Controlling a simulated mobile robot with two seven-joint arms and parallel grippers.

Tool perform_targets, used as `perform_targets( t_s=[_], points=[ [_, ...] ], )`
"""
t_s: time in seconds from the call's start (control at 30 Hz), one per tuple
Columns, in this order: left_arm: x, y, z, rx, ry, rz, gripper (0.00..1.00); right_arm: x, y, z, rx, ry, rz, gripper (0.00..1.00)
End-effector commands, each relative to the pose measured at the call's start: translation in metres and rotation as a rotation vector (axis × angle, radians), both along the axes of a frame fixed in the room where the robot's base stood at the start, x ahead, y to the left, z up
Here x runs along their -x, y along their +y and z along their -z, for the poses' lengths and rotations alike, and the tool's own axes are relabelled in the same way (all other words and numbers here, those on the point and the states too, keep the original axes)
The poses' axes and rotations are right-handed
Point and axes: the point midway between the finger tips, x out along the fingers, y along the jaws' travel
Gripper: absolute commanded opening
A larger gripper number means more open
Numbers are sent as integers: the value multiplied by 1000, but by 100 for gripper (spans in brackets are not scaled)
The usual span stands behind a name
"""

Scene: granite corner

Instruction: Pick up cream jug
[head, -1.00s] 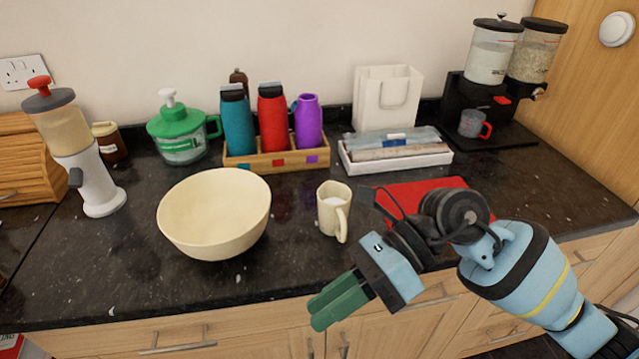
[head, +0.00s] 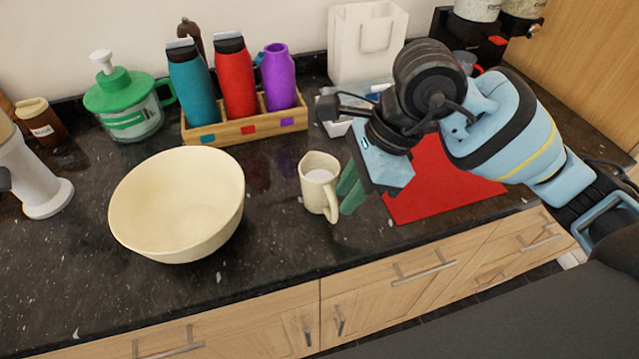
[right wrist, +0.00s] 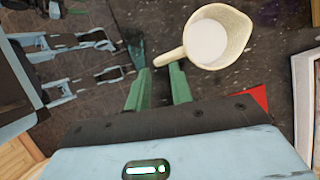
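The cream jug (head: 320,182) stands upright on the dark counter, with white contents and its handle toward the front right. It also shows in the right wrist view (right wrist: 214,40), its handle pointing toward my fingers. My right gripper (head: 350,190) is just right of the jug, green fingers pointing down at the handle. Nothing is gripped. My left gripper is not in the head view; blue-grey parts of mine show at the wrist view's left, their state unclear.
A large cream bowl (head: 178,205) stands left of the jug. A wooden holder (head: 235,132) with teal, red and purple bottles is behind. A red mat (head: 445,185) lies right, under my arm. The counter's front edge is close to the jug.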

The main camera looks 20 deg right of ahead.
Motion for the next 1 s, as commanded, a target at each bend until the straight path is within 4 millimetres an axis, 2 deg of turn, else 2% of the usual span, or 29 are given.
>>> perform_targets(
  t_s=[0.2, 0.53, 0.83, 0.87, 1.0],
  points=[
    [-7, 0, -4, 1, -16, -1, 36, 0, 3, 6, -1, 1, 0, 22],
    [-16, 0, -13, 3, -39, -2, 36, 1, 20, 45, -2, 0, 1, 22],
    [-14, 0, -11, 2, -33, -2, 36, 1, 22, 50, -2, -1, 1, 22],
    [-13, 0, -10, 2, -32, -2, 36, 1, 22, 50, -2, -1, 1, 21],
    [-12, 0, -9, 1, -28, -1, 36, 1, 22, 50, -2, -1, 1, 3]
  ],
)
